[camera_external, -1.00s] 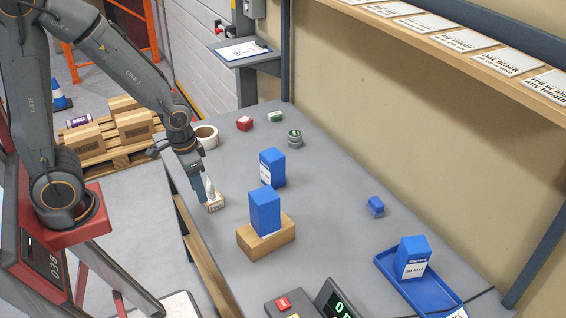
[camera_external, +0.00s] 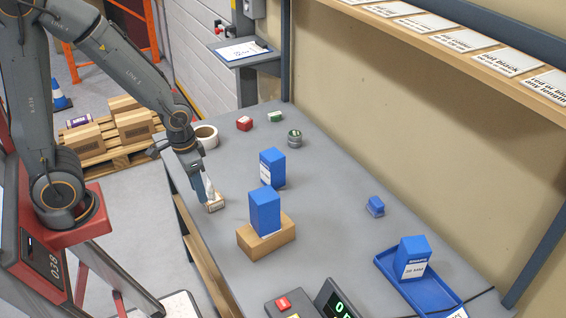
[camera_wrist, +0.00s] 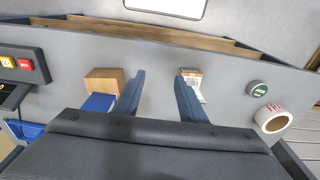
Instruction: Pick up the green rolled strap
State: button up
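A short round roll with a green and grey look (camera_external: 294,138) lies toward the back of the bench in the external view. A round item with a dark green top and white marking (camera_wrist: 258,89) lies at the right in the wrist view, beside the tape roll. I cannot tell whether these are the same thing or which is the strap. My gripper (camera_external: 201,197) points down near the bench's left edge. In the wrist view its fingers (camera_wrist: 160,76) are apart with only bare bench between them. It is away from both round items.
A small labelled carton (camera_external: 216,204) is beside my fingertips. Blue boxes (camera_external: 272,168) (camera_external: 265,210) stand to the right, one on a brown carton (camera_external: 267,240). A blue tray (camera_external: 388,272) is at front right.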

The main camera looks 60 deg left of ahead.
dwell(0.3)
jog(key=o, duration=0.7)
